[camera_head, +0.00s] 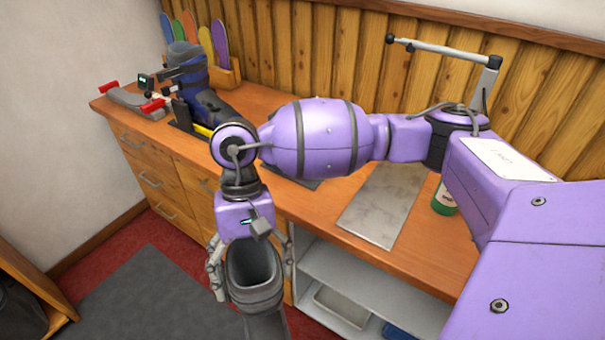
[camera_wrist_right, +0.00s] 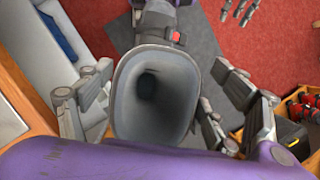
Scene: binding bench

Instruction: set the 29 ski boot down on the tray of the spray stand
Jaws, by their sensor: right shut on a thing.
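A grey ski boot (camera_head: 256,273) hangs in front of the bench, its open top facing up. It also fills the middle of the right wrist view (camera_wrist_right: 155,100). My right gripper (camera_head: 250,268) is shut on it, one finger on each side of the cuff. No number is readable on it. A metal post with a horizontal arm (camera_head: 440,47) stands at the back right of the bench, perhaps the spray stand; my arm hides its foot, and I see no clear tray. Grey fingers, probably my left gripper (camera_wrist_right: 238,10), show at the top of the wrist view; their opening is unclear.
A blue and black boot (camera_head: 190,72) stands in a device at the bench's left end, near coloured upright pieces (camera_head: 190,28). An open shelf (camera_head: 330,275) is below.

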